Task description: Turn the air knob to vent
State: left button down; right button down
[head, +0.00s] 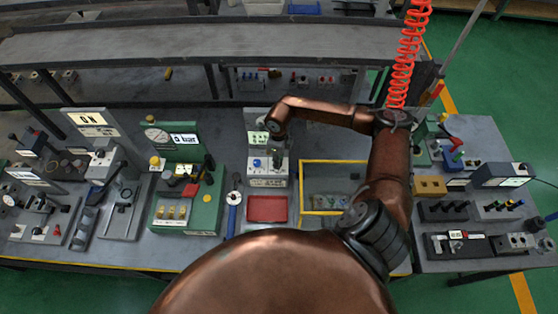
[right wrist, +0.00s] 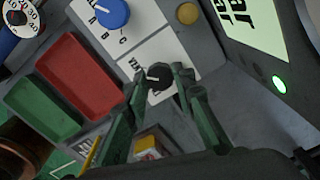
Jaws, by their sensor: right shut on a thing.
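The air knob (right wrist: 159,77) is a small dark round knob with a pale pointer mark, on a white label plate in the right wrist view. The pointer faces left in that picture, towards partly hidden printed lettering. My right gripper (right wrist: 161,80) is shut on this knob, one green finger on each side of it. In the head view the right gripper (head: 278,160) reaches down onto the white valve block (head: 267,182), beside its blue knob (head: 257,163). The gripper hides the air knob there. My left gripper is not in view.
A red tray (head: 267,209) lies in front of the block. A yellow-edged bay (head: 333,162) is to its right, below my right arm. A green gauge block (head: 190,190) stands to the left. A lit display (right wrist: 245,25) and green lamp (right wrist: 279,84) are close to the fingers.

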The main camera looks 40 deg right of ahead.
dwell(0.3)
jog(key=c, duration=1.6)
grip_release()
notch_tip(320, 180, up, 12)
